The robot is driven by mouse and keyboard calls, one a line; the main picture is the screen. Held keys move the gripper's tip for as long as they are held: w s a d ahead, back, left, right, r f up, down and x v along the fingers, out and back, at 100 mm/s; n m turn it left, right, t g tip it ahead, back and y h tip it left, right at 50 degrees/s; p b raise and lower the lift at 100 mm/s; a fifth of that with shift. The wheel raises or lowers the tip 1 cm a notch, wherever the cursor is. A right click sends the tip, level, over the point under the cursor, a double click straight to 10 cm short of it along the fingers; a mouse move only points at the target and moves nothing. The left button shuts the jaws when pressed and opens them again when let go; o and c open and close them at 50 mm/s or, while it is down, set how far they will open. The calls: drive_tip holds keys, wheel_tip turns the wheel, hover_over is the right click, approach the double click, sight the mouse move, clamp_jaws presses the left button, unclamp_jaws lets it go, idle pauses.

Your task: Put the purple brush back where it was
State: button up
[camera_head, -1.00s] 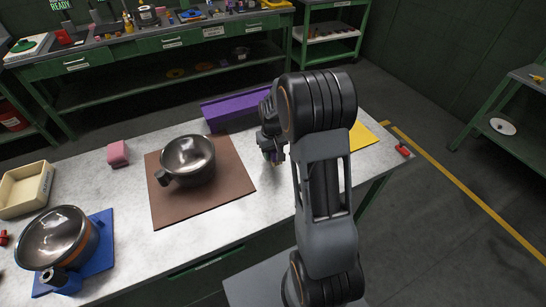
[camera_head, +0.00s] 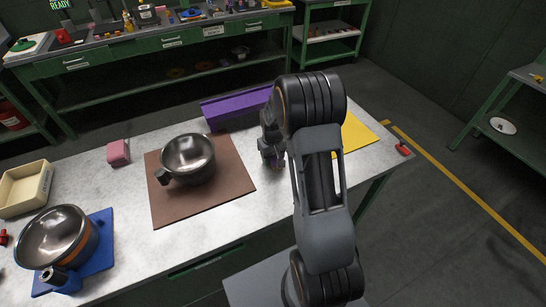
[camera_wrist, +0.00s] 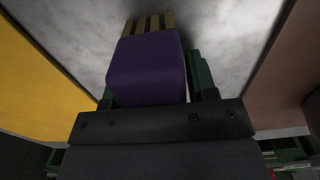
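The purple brush (camera_wrist: 147,70) fills the middle of the wrist view, with its striped tan and dark bristles (camera_wrist: 148,23) at the far end. My gripper (camera_wrist: 155,90) has its green-sided fingers on either side of the brush and appears shut on it. In the head view my gripper (camera_head: 272,152) points down over the worktop, between the brown mat (camera_head: 235,178) and the yellow mat (camera_head: 358,133). Only a little of the brush shows below it there. I cannot tell whether the bristles touch the worktop.
A metal pot (camera_head: 188,158) stands on the brown mat. A purple bin (camera_head: 232,108) lies behind my gripper. A pink block (camera_head: 118,153), a cream tray (camera_head: 24,189) and a pan (camera_head: 58,238) on a blue mat (camera_head: 103,246) are left. Pale worktop (camera_head: 262,204) is clear in front.

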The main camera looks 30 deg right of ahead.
drive_tip(key=shift+o, duration=1.2)
wheel_tip(320, 180, up, 12)
drive_tip(key=shift+f, duration=0.25)
drive_tip(key=s+a+r+t, duration=0.1)
drive_tip(key=s+a+r, duration=0.3)
drive_tip(key=s, duration=0.5)
drive_tip(key=s+a+r+t, duration=0.2)
drive_tip(key=s+a, duration=0.4)
drive_tip(key=s, duration=0.3)
drive_tip(key=shift+s+r+t, duration=0.3)
drive_tip(key=shift+s+r, duration=0.05)
drive_tip(key=shift+r, duration=0.5)
drive_tip(key=shift+r+p, duration=0.3)
drive_tip(key=shift+p, duration=0.1)
